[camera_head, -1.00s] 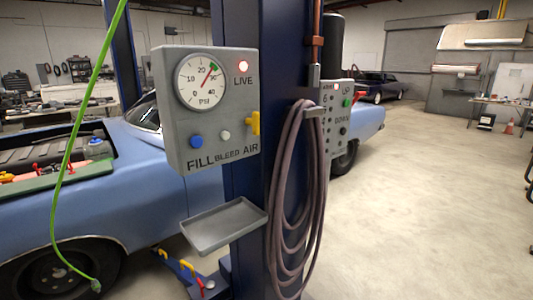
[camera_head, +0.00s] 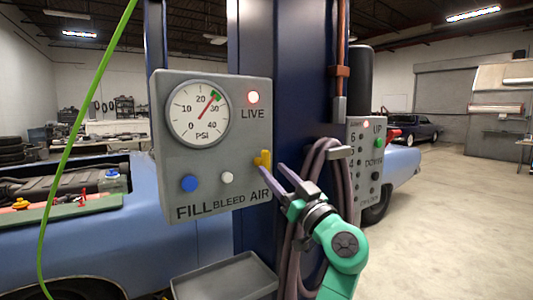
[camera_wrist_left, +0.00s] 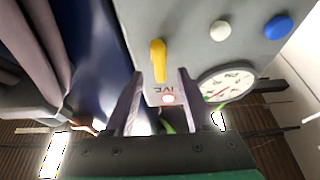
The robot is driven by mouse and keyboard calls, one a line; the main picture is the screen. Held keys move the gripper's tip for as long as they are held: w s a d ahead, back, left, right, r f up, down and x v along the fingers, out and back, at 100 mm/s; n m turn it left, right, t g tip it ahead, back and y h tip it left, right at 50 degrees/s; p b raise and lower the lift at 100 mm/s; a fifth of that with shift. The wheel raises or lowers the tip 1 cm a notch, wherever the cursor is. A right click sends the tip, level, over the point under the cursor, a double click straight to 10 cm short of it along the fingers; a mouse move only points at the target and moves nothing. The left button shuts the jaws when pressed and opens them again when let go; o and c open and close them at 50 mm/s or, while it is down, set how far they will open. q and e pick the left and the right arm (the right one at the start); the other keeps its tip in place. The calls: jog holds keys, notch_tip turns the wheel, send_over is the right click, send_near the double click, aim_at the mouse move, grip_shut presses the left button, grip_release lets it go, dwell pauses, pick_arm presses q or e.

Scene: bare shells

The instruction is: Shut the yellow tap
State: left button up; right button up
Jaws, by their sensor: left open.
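The yellow tap (camera_head: 262,160) sticks out of the right edge of a grey panel (camera_head: 222,125), above the word AIR. Its handle looks upright in the head view. My left gripper (camera_head: 270,168) is open, its two fingertips close to the tap on its right side. In the left wrist view the tap (camera_wrist_left: 158,60) lies just ahead of the open gripper (camera_wrist_left: 161,73), lined up between the fingers; I cannot tell whether they touch it. The gauge (camera_head: 198,113) needle points between 20 and 30. My right gripper is not in view.
A blue post (camera_head: 285,70) stands behind the panel. A coiled hose (camera_head: 322,165) hangs right of it, partly behind my left arm. A grey tray (camera_head: 225,278) sits below. A blue button (camera_head: 190,183) and a white button (camera_head: 227,178) are left of the tap. A green hose (camera_head: 75,130) hangs at left.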

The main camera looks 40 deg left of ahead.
aim_at(268, 164)
pick_arm(q)
jog(key=p+x, duration=0.1)
jog(key=x, duration=0.4)
jog(key=shift+r, duration=0.1)
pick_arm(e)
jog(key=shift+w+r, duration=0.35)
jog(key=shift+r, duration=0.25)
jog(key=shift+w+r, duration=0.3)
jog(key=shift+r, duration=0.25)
pick_arm(q)
grip_shut()
